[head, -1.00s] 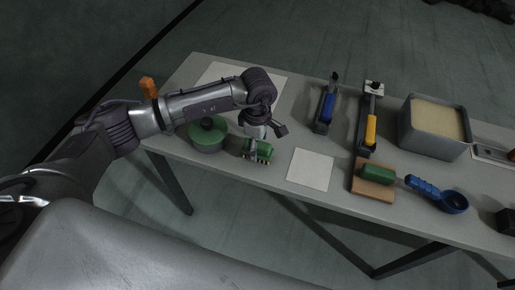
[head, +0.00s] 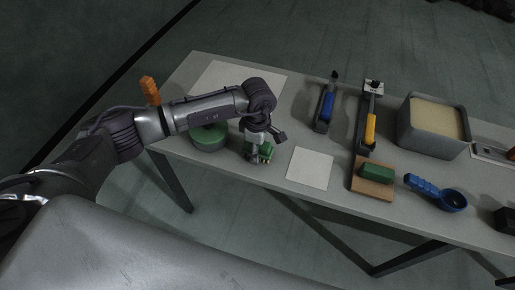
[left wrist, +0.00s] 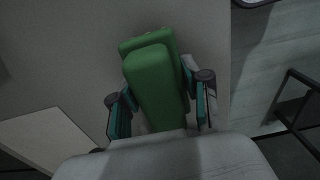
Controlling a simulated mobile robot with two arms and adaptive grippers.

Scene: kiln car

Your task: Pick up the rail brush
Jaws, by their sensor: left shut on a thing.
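The rail brush, with a green block-shaped handle, is at the table's front edge in the head view (head: 266,150). It also fills the middle of the left wrist view (left wrist: 155,85). My left gripper (head: 259,153) comes down over it from above and is shut on it, one finger on each side of the green handle in the left wrist view. The brush's underside is mostly hidden by the gripper, and I cannot tell whether it touches the table. My right gripper is not in view.
A green round pot (head: 208,139) stands just left of the brush, under my left arm. A white sheet (head: 310,168) lies to the right. Further right are a green block on a brown board (head: 372,190), a blue scoop (head: 453,200) and a grey bin (head: 432,145).

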